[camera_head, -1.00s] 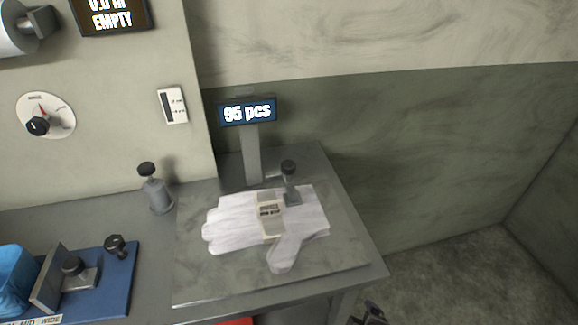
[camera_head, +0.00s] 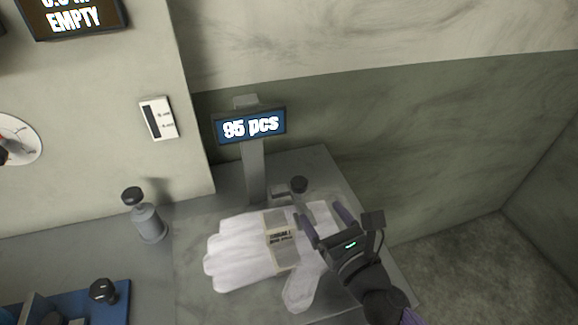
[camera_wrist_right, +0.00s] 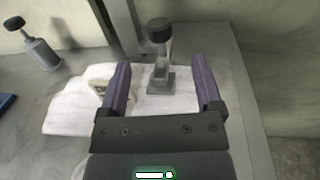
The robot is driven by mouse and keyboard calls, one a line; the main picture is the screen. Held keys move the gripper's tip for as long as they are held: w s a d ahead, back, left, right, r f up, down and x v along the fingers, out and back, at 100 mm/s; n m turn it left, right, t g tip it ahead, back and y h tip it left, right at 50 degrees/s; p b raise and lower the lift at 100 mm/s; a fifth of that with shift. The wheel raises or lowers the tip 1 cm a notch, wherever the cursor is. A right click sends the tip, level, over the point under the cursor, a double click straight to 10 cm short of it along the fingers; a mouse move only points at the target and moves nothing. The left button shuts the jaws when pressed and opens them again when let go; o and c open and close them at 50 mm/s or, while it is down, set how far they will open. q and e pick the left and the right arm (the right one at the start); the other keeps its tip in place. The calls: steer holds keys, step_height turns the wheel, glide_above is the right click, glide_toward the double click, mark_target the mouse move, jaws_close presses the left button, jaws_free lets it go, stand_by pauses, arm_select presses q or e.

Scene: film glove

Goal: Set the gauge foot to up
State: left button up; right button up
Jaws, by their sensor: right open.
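The gauge foot (camera_wrist_right: 160,80) is a grey block on a short post with a dark knob (camera_head: 299,184) on top. In the right wrist view its base appears down on the white glove stack (camera_head: 235,255), near the display post. My right gripper (camera_head: 325,215) is open and empty above the stack. In the right wrist view its two fingers (camera_wrist_right: 164,88) stand to either side of the foot, apart from it. In the head view the gripper hides part of the foot and the stack. My left gripper is not in view.
The display (camera_head: 250,125) reads "95 pcs" on a grey post (camera_head: 253,170) behind the stack. A grey knobbed cylinder (camera_head: 146,217) stands left of the stack. A blue board (camera_head: 112,306) with a dark knob lies at lower left. A paper band (camera_head: 280,240) wraps the gloves.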

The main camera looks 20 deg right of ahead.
mark_target(303, 188)
steer(key=w, duration=0.3)
steer(key=w+a, duration=0.1)
steer(key=w, duration=0.2)
steer(key=w+a, duration=0.1)
steer(key=w, duration=0.2)
jaws_close()
steer(key=shift+r, duration=0.1)
